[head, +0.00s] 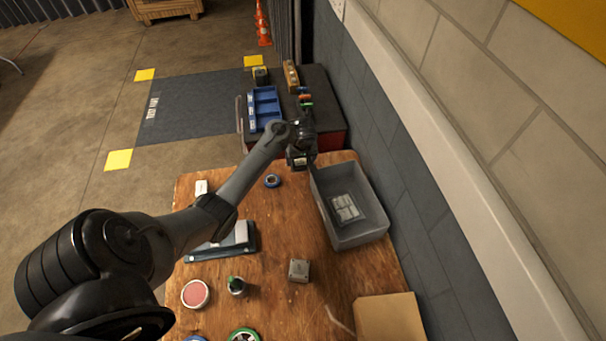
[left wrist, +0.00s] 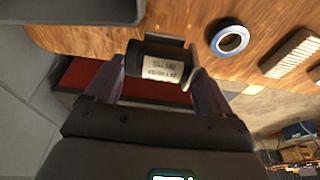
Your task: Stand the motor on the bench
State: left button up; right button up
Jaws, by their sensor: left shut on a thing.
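The motor (left wrist: 163,62) is a dark cylinder with a white printed label and a pale metal end. In the left wrist view it lies sideways between the two fingers of my left gripper (left wrist: 155,82), which is shut on it. In the head view my left gripper (head: 300,152) is at the far edge of the wooden bench (head: 265,215), beside the grey bin. The motor (head: 299,161) shows only small and dark there. I cannot tell whether it touches the bench. My right gripper is not in view.
The grey bin (head: 362,236) holds pale packs. A blue tape roll (head: 272,181) lies left of the gripper. A metal block (head: 299,269) and a cardboard piece (head: 390,318) are nearer. A red cabinet with a blue tray (head: 264,108) stands beyond.

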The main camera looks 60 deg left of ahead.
aim_at(301, 169)
pick_arm(q)
jog(key=shift+f+b, duration=0.35)
jog(key=shift+f, duration=1.1)
notch_tip(301, 169, down, 4)
jog(key=shift+r+b, duration=0.25)
jog(key=shift+b, duration=0.5)
jog(key=shift+f, duration=0.15)
jog(key=o, duration=1.2)
